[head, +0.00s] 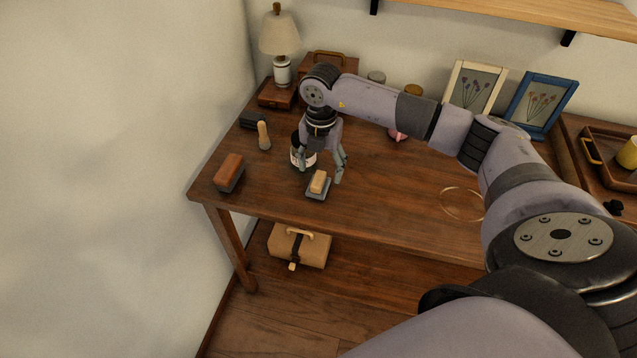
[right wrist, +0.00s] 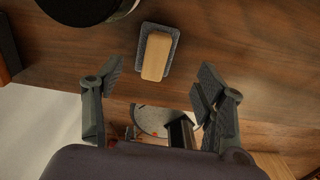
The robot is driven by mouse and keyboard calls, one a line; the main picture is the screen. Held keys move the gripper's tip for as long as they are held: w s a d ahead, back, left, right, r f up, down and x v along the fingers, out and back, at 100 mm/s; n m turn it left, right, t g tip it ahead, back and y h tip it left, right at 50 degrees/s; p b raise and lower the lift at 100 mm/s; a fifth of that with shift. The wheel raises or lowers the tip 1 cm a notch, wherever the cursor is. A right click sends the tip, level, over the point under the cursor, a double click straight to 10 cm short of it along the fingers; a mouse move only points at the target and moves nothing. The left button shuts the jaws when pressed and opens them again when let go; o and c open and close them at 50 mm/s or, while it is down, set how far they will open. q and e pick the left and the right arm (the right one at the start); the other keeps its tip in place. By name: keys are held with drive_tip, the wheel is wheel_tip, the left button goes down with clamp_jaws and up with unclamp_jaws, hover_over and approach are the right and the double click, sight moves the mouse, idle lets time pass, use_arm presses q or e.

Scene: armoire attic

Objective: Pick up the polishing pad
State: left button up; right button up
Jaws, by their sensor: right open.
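The polishing pad, a grey pad with a light tan block handle on top (head: 318,185), lies on the wooden table near its front edge. It also shows upper centre in the right wrist view (right wrist: 157,52). My right gripper (head: 322,164) is open and empty, pointing down just above and behind the pad in the head view. In the right wrist view its two fingers (right wrist: 158,82) stand apart, to either side of and below the pad, with none touching it. My left gripper is not in view.
A dark tin with a pale label (head: 297,158) stands close to the pad, partly behind my gripper. A brown brush (head: 229,170) and a wooden-handled tool (head: 264,136) are to the left. A thin ring (head: 462,204) lies right. The front-middle table (head: 390,205) is clear.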

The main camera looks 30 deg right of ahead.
sight(318, 178)
drive_tip(key=shift+f, duration=0.4)
drive_tip(key=f, duration=0.2)
drive_tip(key=f+p, duration=0.1)
drive_tip(key=shift+w+a+f, duration=0.2)
drive_tip(key=shift+w+f, duration=0.05)
drive_tip(key=shift+f, duration=0.5)
drive_tip(key=c, duration=0.6)
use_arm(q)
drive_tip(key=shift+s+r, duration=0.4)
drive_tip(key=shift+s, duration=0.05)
use_arm(e)
drive_tip(key=c, duration=0.6)
